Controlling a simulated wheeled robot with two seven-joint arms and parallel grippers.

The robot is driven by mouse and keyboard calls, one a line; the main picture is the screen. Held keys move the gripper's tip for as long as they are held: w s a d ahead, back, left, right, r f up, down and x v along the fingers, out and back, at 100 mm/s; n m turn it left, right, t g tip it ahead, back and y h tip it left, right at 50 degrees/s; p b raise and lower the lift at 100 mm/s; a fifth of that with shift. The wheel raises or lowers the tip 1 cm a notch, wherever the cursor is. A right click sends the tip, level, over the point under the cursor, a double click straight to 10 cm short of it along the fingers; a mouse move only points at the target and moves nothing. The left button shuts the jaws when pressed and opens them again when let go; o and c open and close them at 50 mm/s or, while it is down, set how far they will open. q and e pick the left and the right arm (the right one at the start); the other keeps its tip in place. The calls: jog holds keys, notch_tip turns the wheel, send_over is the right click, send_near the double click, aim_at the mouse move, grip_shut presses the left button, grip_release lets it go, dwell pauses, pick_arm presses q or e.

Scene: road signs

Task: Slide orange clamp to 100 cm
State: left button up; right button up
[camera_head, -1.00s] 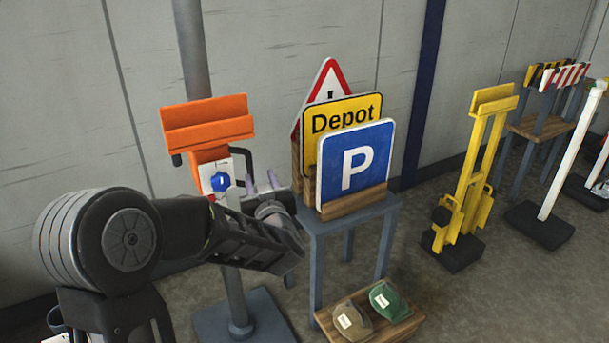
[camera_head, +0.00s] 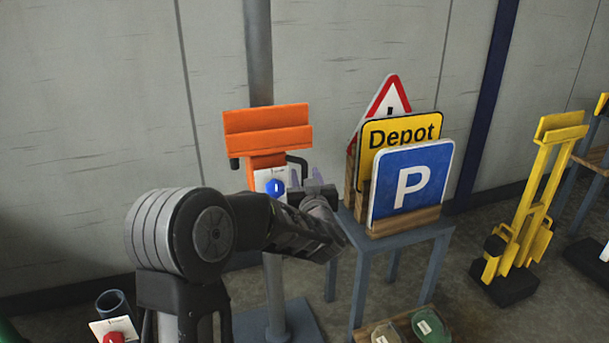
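The orange clamp (camera_head: 268,130) sits on a grey upright pole (camera_head: 258,55) left of the signs. It has a black handle on each side and a white card with a blue knob (camera_head: 275,188) on its lower front. My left gripper (camera_head: 306,178) is just right of the card, below the right-hand handle. My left forearm hides part of the pole below the clamp. No scale marks are readable on the pole. My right gripper is out of view.
A grey table (camera_head: 398,244) right of the pole holds a blue P sign (camera_head: 412,184), a yellow Depot sign (camera_head: 400,130) and a red-edged triangle sign (camera_head: 388,98). A yellow stand (camera_head: 535,190) is farther right. A wall is close behind the pole.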

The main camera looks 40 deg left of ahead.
pick_arm(q)
jog(key=shift+x, duration=0.9)
jog(key=shift+c, duration=0.5)
grip_shut()
